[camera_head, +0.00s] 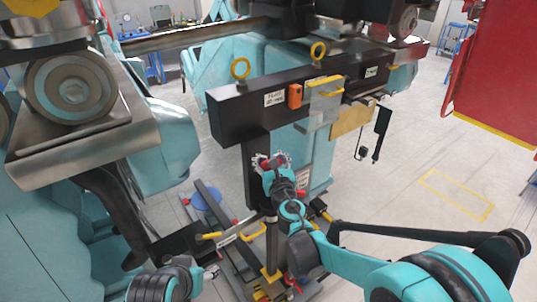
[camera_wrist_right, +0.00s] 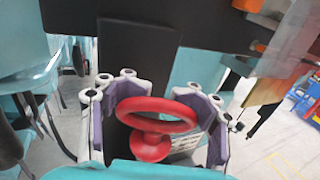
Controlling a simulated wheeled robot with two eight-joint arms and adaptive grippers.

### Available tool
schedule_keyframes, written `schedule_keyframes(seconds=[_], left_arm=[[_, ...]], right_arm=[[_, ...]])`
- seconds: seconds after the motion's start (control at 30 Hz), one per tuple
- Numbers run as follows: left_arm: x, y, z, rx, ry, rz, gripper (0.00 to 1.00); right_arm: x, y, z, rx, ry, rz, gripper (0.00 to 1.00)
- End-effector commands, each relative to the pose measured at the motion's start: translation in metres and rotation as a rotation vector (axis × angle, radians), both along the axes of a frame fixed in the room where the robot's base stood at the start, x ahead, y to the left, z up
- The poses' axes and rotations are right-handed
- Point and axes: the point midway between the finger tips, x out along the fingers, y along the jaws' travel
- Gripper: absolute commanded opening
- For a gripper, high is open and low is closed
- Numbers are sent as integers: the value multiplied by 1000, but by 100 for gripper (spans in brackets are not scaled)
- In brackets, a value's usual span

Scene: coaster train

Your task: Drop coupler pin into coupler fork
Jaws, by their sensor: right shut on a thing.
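My right gripper (camera_head: 272,161) is raised in front of the black post under the black beam. It is shut on a red ring-topped piece that looks like the coupler pin. In the right wrist view the pin's ring (camera_wrist_right: 157,114) and the red collar below it sit between the purple-padded fingers of this gripper (camera_wrist_right: 155,120). The pin's lower end is hidden. I cannot clearly make out the coupler fork. My left gripper (camera_head: 211,272) is low at the bottom, partly cut up by clutter, and its jaws are too small to read.
A cart with yellow handles (camera_head: 252,233) stands low near my arms. Open floor (camera_head: 430,150) lies to the right.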

Motion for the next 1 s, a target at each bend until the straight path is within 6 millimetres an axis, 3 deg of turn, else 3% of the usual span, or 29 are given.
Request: schedule_keyframes(seconds=[1.0], left_arm=[[0, 0, -59, 0, 0, 0, 58]], right_arm=[[0, 0, -66, 0, 0, 0, 0]])
